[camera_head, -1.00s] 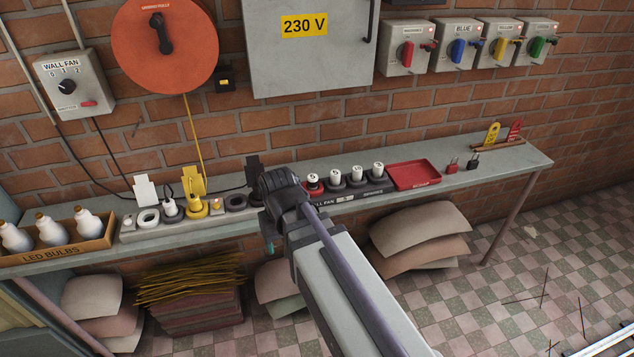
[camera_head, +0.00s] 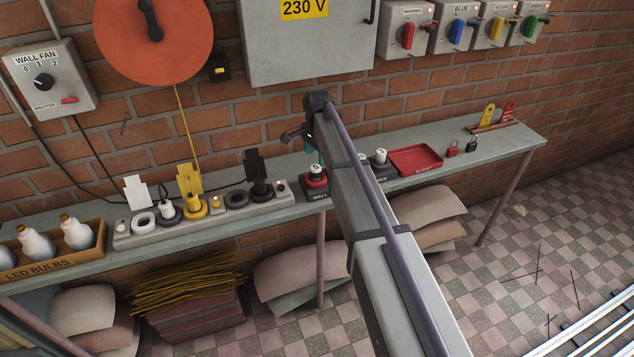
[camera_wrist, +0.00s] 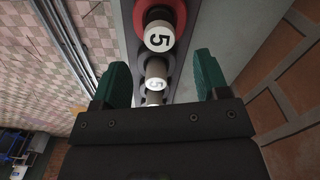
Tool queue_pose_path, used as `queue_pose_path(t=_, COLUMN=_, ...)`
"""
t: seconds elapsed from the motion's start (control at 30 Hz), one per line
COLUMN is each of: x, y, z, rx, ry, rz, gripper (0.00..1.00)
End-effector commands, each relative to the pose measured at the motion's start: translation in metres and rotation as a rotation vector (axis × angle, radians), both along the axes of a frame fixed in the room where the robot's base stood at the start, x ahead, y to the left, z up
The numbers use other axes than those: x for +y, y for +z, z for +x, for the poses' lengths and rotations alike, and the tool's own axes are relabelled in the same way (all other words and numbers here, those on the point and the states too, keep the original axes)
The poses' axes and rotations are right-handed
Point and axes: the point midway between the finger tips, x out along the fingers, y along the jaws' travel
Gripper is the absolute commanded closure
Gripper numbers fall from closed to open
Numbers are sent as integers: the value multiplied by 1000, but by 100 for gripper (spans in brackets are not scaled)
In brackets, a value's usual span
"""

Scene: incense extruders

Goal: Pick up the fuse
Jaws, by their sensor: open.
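Several white fuses marked 5 stand upright in a row of dark holders on the shelf. The nearest to the top of the wrist view is a fuse (camera_wrist: 159,36) in a red ring; it also shows in the head view (camera_head: 316,170). A second fuse (camera_wrist: 156,69) in a dark ring lies below it in the wrist view, with another partly hidden by my gripper body. My gripper (camera_wrist: 162,78) is open and empty, its green fingers either side of the row. In the head view my arm hides most of the row, with one fuse (camera_head: 380,156) visible to its right.
A red tray (camera_head: 416,160) and two padlocks (camera_head: 452,149) sit to the right on the shelf (camera_head: 525,139). A socket strip (camera_head: 209,214) with plugs and a box of LED bulbs (camera_head: 58,259) stand to the left. The brick wall rises close behind.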

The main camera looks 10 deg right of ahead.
Motion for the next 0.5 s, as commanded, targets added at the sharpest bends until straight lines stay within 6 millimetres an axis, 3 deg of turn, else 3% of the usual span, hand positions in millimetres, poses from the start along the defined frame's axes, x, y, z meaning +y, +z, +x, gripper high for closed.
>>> queue_pose_path(t=0.03, x=0, y=-17, z=0, rx=0, ry=0, rz=0, gripper=32)
queue_pose_path(t=0.27, x=1, y=-24, z=0, rx=0, ry=1, rz=0, gripper=32)
queue_pose_path(t=0.5, x=3, y=-69, z=-1, rx=0, ry=2, rz=0, gripper=32)
